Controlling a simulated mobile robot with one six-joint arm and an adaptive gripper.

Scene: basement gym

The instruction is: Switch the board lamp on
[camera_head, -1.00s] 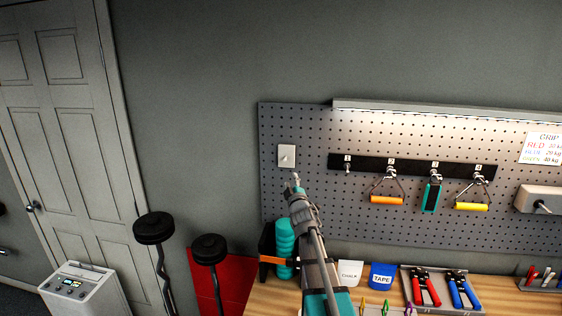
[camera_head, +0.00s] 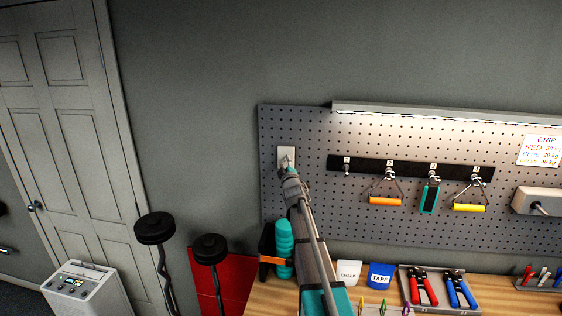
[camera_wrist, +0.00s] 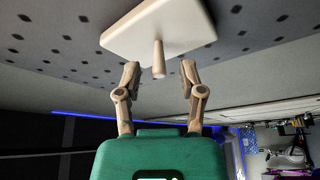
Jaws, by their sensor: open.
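The lamp (camera_head: 450,112) is a long grey bar along the top of the pegboard; the board just beneath it is bright. A pale switch plate (camera_head: 286,152) is mounted on the board's left side. In the wrist view the plate (camera_wrist: 130,38) has a short toggle lever (camera_wrist: 158,58) sticking out. My gripper (camera_head: 286,167) is at the plate in the head view and covers its lower part. In the wrist view my open gripper (camera_wrist: 159,72) has one fingertip on each side of the lever, with visible gaps. I cannot tell the lever's throw direction.
Right of the switch, a black hook rail (camera_head: 410,168) carries several handles. Dumbbell-like bars (camera_head: 209,249) stand at left.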

